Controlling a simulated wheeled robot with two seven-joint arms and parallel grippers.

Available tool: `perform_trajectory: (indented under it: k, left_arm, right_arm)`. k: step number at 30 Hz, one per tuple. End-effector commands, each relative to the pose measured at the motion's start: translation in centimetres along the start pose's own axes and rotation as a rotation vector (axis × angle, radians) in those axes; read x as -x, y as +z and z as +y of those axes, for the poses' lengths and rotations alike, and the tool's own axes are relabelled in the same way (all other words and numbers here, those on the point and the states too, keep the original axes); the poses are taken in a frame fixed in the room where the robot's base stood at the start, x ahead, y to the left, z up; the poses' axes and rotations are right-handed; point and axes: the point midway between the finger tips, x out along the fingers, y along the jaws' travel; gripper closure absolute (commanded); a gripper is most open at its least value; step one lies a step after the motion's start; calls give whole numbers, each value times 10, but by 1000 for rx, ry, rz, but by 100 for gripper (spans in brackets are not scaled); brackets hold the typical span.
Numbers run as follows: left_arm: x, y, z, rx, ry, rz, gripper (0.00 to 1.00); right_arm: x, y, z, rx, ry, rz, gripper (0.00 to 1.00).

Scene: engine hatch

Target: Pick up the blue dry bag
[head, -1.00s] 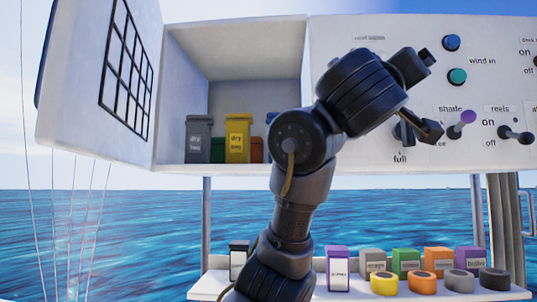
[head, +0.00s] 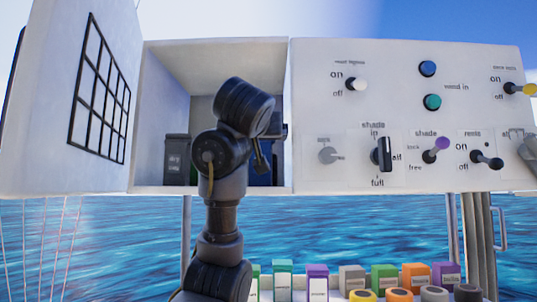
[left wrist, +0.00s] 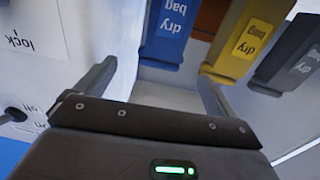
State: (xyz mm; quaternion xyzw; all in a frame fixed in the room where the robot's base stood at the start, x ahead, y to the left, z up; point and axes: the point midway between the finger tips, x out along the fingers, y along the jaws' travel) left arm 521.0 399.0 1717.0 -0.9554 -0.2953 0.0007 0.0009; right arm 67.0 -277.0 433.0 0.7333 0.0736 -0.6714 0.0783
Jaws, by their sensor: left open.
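My left gripper (left wrist: 157,75) is open and empty. Its two fingers point into the compartment, with the blue bag ahead of them and apart from them. In the head view my own arm mostly hides this gripper. My right gripper is not in view.
A yellow dry bag (left wrist: 245,42) and a grey one (left wrist: 292,58) stand beside the blue bag. The hatch door (head: 60,100) is swung open at left. A switch panel (head: 400,110) adjoins the compartment at right. Boxes and rolls line a lower shelf.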

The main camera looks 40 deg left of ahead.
Motion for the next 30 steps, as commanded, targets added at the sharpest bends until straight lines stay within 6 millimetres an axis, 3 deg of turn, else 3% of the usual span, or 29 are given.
perform_trajectory:
  k: [4,12,20,30]
  left_arm:
    - [-11,-1,0,1,-2,-2,5]
    - [-50,-1,1,0,0,-2,5]
    - [-58,1,1,0,1,1,5]
    - [-101,4,0,-1,-1,-1,5]
  right_arm:
    - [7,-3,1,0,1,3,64]
    - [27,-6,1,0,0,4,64]
    - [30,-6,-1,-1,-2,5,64]
    - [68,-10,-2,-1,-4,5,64]
